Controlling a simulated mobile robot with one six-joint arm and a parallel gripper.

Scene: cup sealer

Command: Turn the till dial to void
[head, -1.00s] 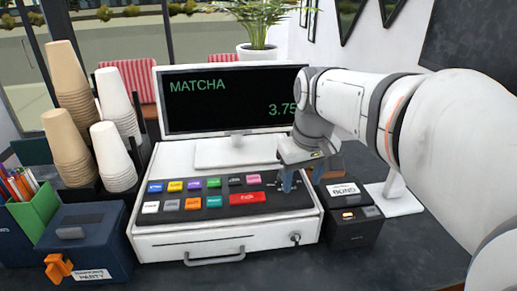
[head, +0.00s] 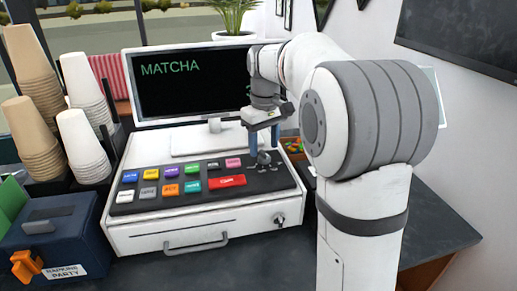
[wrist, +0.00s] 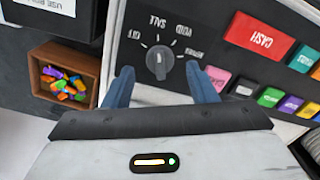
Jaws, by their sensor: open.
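The till (head: 190,225) is a white cash register with a dark key panel, and its screen reads MATCHA. The dial (wrist: 160,62) is a grey round knob on the panel, with white labels around it, upside down in the wrist view; one reads VOID (wrist: 183,31). A pale line on the knob runs roughly up towards the label left of VOID; its exact aim is hard to tell. My gripper (wrist: 160,72) is open, its blue fingers on either side of the dial; contact cannot be told. In the head view, the dial (head: 264,159) is just below my gripper (head: 262,147).
Coloured keys, with a red CASH key (wrist: 262,39), lie close to the dial. A wooden box of colourful pieces (wrist: 65,80) stands beside the till. Stacked cups (head: 85,145) and a dark blue box (head: 55,240) are at the left. A key lock (head: 279,219) is on the till's front.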

